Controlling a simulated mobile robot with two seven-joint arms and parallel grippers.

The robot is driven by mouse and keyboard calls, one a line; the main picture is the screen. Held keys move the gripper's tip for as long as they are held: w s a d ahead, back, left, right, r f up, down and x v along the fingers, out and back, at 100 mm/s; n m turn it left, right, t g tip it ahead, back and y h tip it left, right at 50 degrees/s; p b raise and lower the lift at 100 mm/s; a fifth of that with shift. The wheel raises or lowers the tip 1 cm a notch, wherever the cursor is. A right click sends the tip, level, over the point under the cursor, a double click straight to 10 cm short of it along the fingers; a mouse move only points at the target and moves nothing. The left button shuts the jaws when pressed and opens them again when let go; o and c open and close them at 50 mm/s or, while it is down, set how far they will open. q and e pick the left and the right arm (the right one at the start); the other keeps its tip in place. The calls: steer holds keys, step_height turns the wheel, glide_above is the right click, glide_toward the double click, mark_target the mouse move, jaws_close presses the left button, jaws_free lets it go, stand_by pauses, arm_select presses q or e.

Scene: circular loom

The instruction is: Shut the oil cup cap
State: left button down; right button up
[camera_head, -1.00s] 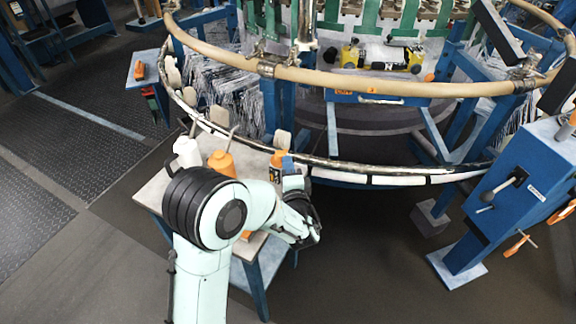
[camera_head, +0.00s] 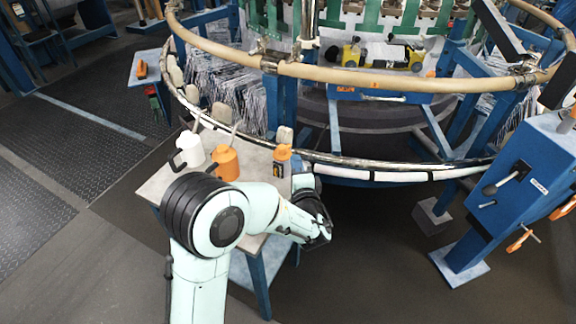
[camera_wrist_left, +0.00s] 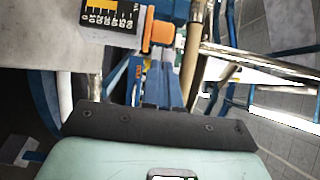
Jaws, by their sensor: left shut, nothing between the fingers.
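The oil cup (camera_head: 279,170) stands upright on the side table, with a dark body and an orange cap (camera_head: 283,152) at its top. Whether the cap is fully down cannot be told. My left gripper (camera_head: 304,182) is just right of the cup. Its blue fingers (camera_wrist_left: 155,62) look shut and empty, with tips near the orange part; contact is unclear. My right gripper is not in view.
A white jug (camera_head: 190,149) and an orange can (camera_head: 225,163) stand left of the cup on the grey table (camera_head: 160,184). The loom's curved rail (camera_head: 400,174) passes behind the cup and to its right. A blue post (camera_head: 500,200) stands farther right.

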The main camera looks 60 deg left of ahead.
arm_select(q)
steer(key=p+v, duration=0.1)
steer(key=v, duration=0.9)
steer(key=shift+s+d, duration=0.25)
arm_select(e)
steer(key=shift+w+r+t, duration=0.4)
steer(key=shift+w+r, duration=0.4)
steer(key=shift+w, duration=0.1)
